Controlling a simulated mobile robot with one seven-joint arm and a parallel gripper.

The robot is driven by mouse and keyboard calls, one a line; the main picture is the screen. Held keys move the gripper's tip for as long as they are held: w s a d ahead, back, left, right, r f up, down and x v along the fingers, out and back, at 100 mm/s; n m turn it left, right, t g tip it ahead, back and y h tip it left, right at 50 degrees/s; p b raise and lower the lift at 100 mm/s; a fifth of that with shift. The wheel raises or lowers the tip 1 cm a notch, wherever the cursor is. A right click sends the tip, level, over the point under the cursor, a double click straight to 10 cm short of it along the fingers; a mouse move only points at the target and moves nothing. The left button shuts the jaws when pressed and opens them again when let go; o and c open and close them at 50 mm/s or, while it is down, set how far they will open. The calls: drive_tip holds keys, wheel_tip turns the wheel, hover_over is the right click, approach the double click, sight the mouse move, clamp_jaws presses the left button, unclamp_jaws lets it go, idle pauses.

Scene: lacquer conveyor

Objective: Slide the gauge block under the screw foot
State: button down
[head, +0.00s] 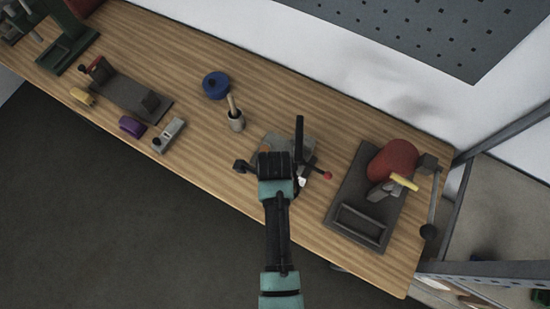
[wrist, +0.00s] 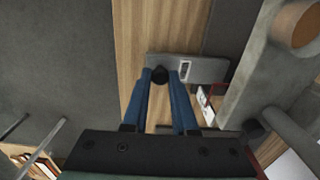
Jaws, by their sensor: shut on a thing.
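My gripper (head: 275,165) is over the fixture near the middle of the bench, and its tips are hard to see in the head view. In the wrist view, its two blue fingers (wrist: 160,80) are closed on a round black knob (wrist: 160,75). The knob is on a flat grey bar with a pale slot, which appears to be the gauge block (wrist: 212,69). The grey fixture (head: 268,142) has an upright black post (head: 299,138) and a red-tipped lever (head: 327,175). My gripper covers part of the fixture. I cannot make out the screw foot.
A dark tray (head: 340,208) with a red cylinder (head: 392,160) is at the right. Several tools lie at the left. Bare wood separates these groups.

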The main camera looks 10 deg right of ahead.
drive_tip(key=c, duration=0.6)
unclamp_jaws()
wheel_tip(320, 180, up, 13)
drive_tip(key=shift+b, duration=0.7)
